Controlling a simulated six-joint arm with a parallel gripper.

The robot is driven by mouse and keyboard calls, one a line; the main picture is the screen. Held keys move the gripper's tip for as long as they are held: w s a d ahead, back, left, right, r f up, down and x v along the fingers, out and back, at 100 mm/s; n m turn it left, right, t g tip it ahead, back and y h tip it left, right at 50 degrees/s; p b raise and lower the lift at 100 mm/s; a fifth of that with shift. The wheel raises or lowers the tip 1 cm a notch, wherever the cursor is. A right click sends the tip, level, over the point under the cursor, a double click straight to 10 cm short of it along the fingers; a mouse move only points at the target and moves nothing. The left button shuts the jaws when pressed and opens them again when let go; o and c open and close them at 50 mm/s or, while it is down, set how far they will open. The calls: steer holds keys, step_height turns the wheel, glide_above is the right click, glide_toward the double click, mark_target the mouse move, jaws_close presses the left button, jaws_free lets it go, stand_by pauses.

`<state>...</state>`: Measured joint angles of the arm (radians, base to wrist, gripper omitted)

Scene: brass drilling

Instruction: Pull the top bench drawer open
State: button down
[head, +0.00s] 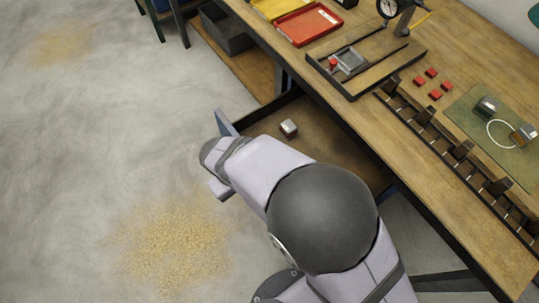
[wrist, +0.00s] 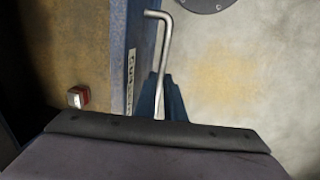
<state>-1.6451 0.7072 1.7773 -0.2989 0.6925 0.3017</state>
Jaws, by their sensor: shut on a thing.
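The top bench drawer stands pulled out from under the bench, its brown inside (head: 335,150) showing in the head view. Its blue front (head: 226,124) is partly hidden by my arm; it also shows in the wrist view (wrist: 132,50). A bent silver bar handle (wrist: 158,45) runs along the outer side of the front. My gripper (wrist: 160,97) is shut on the handle, around its lower part in the wrist view. A small metallic block (head: 288,128) lies in the drawer, and in the wrist view (wrist: 78,97) one side looks reddish.
The wooden bench top (head: 470,60) holds a red tray (head: 308,24), a dark fixture plate (head: 385,62), small red blocks (head: 433,94) and a green mat (head: 480,135). Yellowish shavings (head: 170,240) lie on the floor.

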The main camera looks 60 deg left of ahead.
steer(key=shift+s, duration=1.95)
steer(key=c, duration=1.8)
jaws_free()
steer(key=shift+c, duration=0.2)
step_height(320, 180, up, 7)
steer(key=s+b, duration=0.1)
steer(key=shift+s+r, duration=0.15)
steer(key=shift+s, duration=0.05)
